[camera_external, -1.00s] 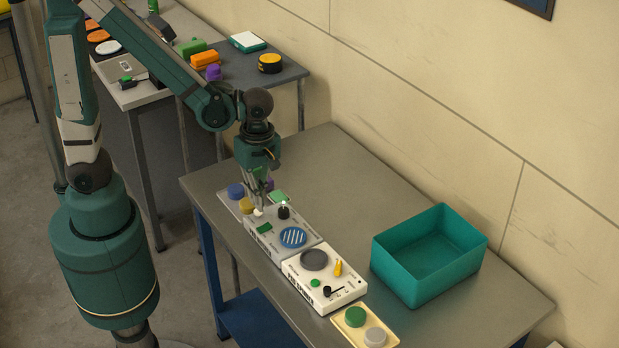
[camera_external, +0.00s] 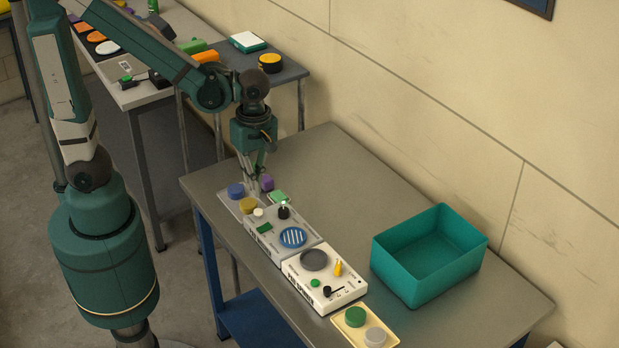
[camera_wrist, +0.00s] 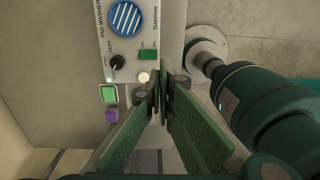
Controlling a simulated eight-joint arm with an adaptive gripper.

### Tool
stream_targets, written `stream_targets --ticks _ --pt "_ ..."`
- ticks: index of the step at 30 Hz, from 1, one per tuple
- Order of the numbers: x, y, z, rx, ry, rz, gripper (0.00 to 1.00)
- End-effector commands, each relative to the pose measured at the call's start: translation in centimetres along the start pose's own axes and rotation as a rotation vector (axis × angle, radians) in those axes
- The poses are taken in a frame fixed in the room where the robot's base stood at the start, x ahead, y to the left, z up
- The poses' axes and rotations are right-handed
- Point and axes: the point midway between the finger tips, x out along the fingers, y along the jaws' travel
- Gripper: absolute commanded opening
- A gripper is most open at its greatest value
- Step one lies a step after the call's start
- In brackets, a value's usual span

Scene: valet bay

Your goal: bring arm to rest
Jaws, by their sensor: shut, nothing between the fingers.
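My gripper (camera_external: 257,193) is shut and empty. It points down at the far-left end of the metal table (camera_external: 335,185), above a grey tray with coloured pads. In the wrist view the closed fingers (camera_wrist: 162,88) meet beside the pad washer (camera_wrist: 120,48). The washer, a white box with a blue striped disc (camera_external: 293,237), a green switch (camera_external: 264,229), a black knob (camera_external: 283,211) and a cream button (camera_external: 258,212), stands just in front of the fingers. I cannot tell exactly how high the fingertips are above the tray.
Blue (camera_external: 236,190), yellow (camera_external: 249,205), purple (camera_external: 267,183) and green (camera_external: 279,196) pads are near my gripper. The pad spinner (camera_external: 322,280) and a cream tray (camera_external: 380,338) lie nearer the camera. An empty teal bin (camera_external: 430,255) stands right. The table's back is clear.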

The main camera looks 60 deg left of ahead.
Motion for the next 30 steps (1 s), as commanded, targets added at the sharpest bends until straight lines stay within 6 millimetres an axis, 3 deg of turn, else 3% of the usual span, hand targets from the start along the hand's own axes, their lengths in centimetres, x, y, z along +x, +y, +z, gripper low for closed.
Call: stream_targets --ticks 17,30 --pt "-0.2 0.3 -0.9 0.054 -0.011 0.022 0.0" --pt "-1.8 1.8 -6.0 0.405 -0.028 0.176 0.0"
